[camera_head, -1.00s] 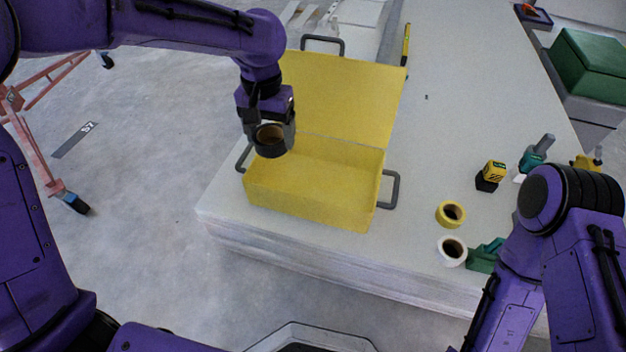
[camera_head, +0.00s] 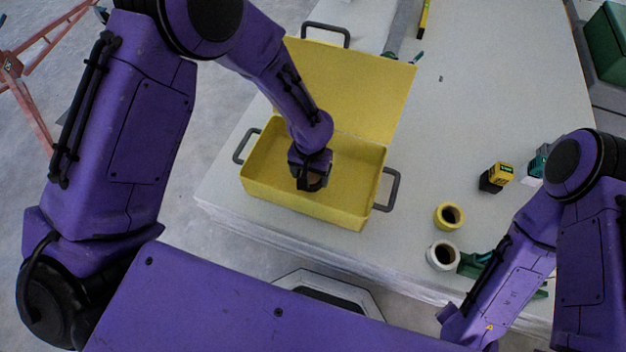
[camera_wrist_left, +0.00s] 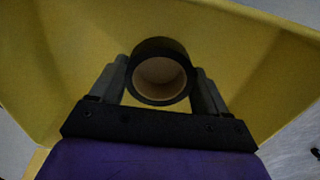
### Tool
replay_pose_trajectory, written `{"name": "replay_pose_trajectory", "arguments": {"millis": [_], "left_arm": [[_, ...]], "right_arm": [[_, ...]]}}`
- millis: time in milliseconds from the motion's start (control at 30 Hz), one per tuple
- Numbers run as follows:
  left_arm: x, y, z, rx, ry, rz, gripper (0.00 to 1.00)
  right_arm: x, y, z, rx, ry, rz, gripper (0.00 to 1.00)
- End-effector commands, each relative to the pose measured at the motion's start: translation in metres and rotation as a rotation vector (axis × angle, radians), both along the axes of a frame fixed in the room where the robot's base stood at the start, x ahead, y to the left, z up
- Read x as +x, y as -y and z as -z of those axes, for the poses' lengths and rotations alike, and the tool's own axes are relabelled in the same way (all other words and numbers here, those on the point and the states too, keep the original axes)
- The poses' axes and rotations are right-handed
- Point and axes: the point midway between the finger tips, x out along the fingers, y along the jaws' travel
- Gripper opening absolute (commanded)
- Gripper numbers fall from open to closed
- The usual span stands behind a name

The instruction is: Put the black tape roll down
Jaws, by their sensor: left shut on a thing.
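The black tape roll (camera_wrist_left: 161,70) is between the two fingers of my left gripper (camera_wrist_left: 160,85) in the left wrist view, with its tan core facing the camera. In the head view my left gripper (camera_head: 310,184) is inside the open yellow box (camera_head: 345,214), near its middle, and mostly hides the roll. The wrist view shows yellow box walls around the roll; whether the roll touches the box floor cannot be told. My right arm is at the right edge of the head view, but its gripper's fingers do not show.
The box lid (camera_head: 350,85) stands open at the back. Grey handles (camera_head: 388,190) stick out at the sides. A yellow tape roll (camera_head: 449,215), a white tape roll (camera_head: 443,255) and a yellow-black tool (camera_head: 496,177) stand on the pale table (camera_head: 480,110) at right.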

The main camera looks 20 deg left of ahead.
Motion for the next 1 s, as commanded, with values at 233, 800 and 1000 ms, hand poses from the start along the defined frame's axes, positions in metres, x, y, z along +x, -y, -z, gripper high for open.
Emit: {"name": "replay_pose_trajectory", "arguments": {"millis": [233,800,1000], "left_arm": [[0.001,0.001,0.039,0.0,0.0,0.0,0.45],[0.001,0.001,0.044,0.0,0.002,0.001,1.0],[0.002,0.001,0.032,-0.001,0.005,0.0,1.0]], "right_arm": [[0.0,0.0,0.018,0.0,0.0,0.0,0.43],[0.0,0.0,0.017,0.0,0.0,0.0,0.43],[0.0,0.0,0.012,0.0,0.0,0.0,0.43]]}}
